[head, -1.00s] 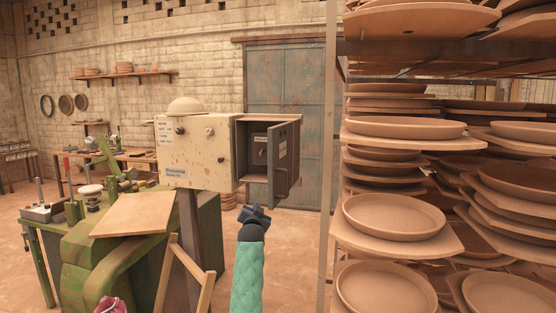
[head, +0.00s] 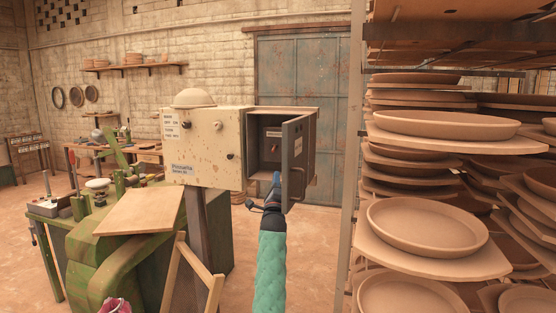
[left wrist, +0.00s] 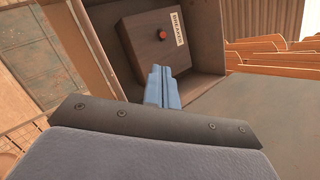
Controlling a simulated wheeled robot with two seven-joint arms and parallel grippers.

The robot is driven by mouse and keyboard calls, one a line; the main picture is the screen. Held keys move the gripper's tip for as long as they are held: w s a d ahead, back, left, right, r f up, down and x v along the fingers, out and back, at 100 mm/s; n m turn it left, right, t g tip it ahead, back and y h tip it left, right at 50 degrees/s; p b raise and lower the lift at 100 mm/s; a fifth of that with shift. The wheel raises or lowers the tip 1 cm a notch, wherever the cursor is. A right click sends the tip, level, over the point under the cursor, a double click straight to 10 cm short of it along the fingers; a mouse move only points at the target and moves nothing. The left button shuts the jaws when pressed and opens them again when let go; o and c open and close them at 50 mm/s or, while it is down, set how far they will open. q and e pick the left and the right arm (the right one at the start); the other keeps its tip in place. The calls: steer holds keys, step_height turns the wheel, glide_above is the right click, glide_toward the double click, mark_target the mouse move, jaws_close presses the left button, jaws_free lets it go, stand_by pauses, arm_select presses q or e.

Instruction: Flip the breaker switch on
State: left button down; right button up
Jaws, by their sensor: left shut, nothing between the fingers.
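The breaker box (head: 262,150) is a grey metal box on the right side of a cream control cabinet (head: 205,147), with its door (head: 296,157) swung open. Inside is a dark breaker panel (head: 272,146) with a small reddish switch. In the left wrist view the panel (left wrist: 150,60) carries a "BREAKER" label and a red-tipped switch (left wrist: 162,34). My left gripper (head: 277,180) is shut and empty, just below and in front of the box opening. In the left wrist view its blue fingers (left wrist: 160,82) point toward the panel, seemingly short of the switch. My right gripper is out of view.
A tall rack (head: 357,200) stacked with clay plates stands close on the right. A green machine (head: 125,245) and a wooden board (head: 140,211) are at lower left. The open door stands close to the right of my gripper.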

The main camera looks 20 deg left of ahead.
mark_target(274, 148)
arm_select(q)
steer(key=shift+f+m, duration=0.1)
steer(key=shift+m, duration=0.3)
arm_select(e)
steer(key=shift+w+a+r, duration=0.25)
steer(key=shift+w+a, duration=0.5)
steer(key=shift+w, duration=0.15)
arm_select(q)
steer(key=shift+w, duration=0.1)
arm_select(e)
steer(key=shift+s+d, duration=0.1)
